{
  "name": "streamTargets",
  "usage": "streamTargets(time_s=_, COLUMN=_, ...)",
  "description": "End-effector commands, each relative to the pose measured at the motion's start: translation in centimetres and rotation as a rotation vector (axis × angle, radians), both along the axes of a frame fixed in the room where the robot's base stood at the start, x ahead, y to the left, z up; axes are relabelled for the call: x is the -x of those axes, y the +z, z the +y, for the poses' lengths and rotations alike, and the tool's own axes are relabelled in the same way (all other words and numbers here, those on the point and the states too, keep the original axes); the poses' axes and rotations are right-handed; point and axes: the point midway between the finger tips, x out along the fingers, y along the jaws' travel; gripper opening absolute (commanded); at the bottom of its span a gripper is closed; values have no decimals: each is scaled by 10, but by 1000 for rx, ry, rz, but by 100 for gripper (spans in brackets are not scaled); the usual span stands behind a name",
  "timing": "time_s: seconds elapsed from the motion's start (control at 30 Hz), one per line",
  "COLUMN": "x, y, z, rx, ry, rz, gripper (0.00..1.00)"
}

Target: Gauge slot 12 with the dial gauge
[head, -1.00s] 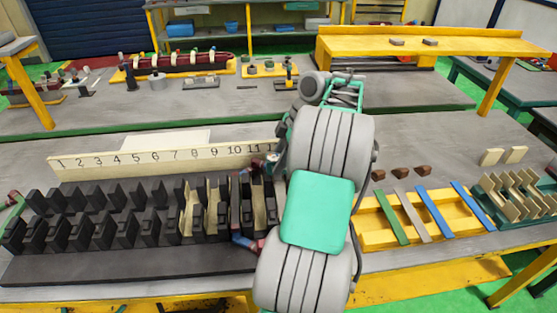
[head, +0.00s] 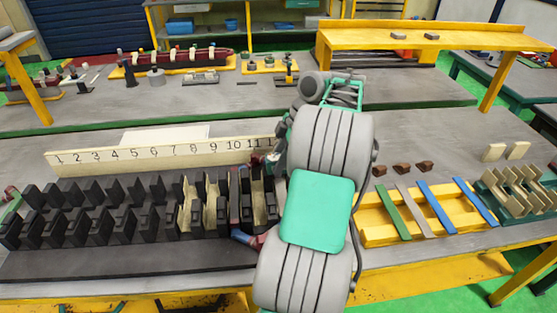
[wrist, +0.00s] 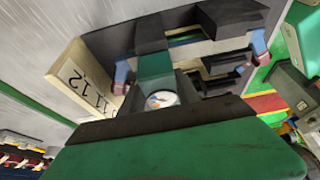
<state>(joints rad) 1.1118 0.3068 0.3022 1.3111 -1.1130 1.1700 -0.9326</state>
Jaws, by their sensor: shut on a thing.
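A dark slotted stator block (head: 130,262) lies along the front of the bench, with a cream number board (head: 150,153) behind it. The figures 11 and 12 show beside my gripper in the wrist view. My gripper (wrist: 160,88) is shut on the dial gauge (wrist: 162,100), whose round white face shows between the dark-edged green jaws. Slot 12 is not clearly visible; in the head view my arm covers that end of the block, my gripper and the gauge. Cream liners (head: 190,205) stand in several slots, and red and blue coil parts (head: 245,238) show near my arm.
Right of my arm, a yellow tray (head: 375,235) holds green, grey and blue strips. Brown wedges (head: 400,168) lie behind it, and a green rack (head: 520,205) with cream pieces stands farther right. A second bench with tools lies behind.

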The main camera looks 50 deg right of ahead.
Motion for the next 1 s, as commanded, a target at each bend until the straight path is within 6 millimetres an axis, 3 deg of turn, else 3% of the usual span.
streamTargets(time_s=0.23, x=0, y=-3, z=0, rx=1, ry=0, rz=-1, gripper=0)
streamTargets(time_s=0.27, x=0, y=-2, z=0, rx=1, ry=0, rz=-1, gripper=40)
streamTargets(time_s=0.53, x=0, y=-2, z=0, rx=0, ry=0, rz=0, gripper=62)
streamTargets(time_s=0.8, x=0, y=-1, z=0, rx=0, ry=0, rz=0, gripper=63)
streamTargets(time_s=1.0, x=8, y=32, z=-10, rx=2, ry=-1, rz=-2, gripper=63)
